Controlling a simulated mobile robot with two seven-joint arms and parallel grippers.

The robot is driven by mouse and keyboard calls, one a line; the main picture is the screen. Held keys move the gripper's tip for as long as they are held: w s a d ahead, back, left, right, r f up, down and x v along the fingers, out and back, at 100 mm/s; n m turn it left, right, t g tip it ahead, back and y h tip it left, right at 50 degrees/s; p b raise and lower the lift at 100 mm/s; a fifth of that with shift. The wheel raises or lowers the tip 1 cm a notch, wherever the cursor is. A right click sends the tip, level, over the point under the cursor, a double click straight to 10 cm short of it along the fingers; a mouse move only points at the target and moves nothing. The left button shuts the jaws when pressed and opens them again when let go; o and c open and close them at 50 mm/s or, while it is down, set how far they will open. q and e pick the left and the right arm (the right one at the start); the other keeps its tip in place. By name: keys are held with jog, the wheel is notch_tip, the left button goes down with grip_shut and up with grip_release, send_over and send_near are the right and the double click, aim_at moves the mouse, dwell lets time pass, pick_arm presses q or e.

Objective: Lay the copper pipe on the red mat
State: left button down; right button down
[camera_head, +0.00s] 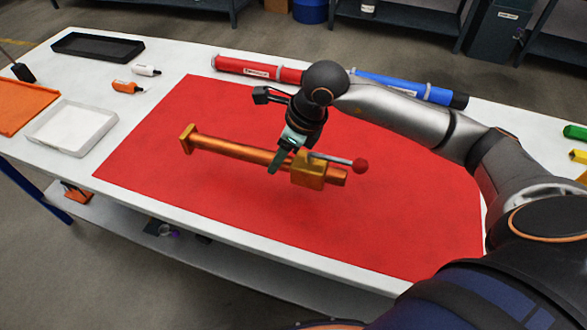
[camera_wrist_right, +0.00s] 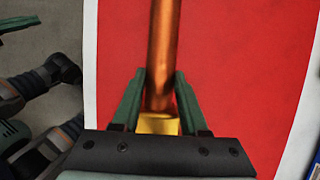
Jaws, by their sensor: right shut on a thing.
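The copper pipe (camera_head: 240,149) has a brass flange at its left end and a brass valve block near its right end, with a red-knobbed lever. My right gripper (camera_head: 287,161) is shut on the pipe beside the valve block. In the right wrist view the pipe (camera_wrist_right: 162,50) runs away between the green fingers, with a yellow brass part close to the palm. My left gripper is not seen in the head view.
The mat covers the middle of the white table (camera_head: 60,170). A red tube (camera_head: 255,69) and a blue tube (camera_head: 410,87) lie along the back. A black tray (camera_head: 130,50), white tray (camera_head: 72,128), orange tray (camera_head: 15,115) and small bottles stand at left.

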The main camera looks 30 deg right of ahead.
aim_at(314, 176)
jog(key=d+f, duration=0.2)
jog(key=f, duration=0.1)
jog(key=shift+s+d, duration=0.15)
jog(key=shift+d, duration=0.15)
jog(key=shift+d+f, duration=0.2)
jog(key=shift+f, duration=1.6)
jog(key=shift+c, duration=2.2)
grip_release()
jog(key=shift+s, duration=0.15)
jog(key=v, duration=1.2)
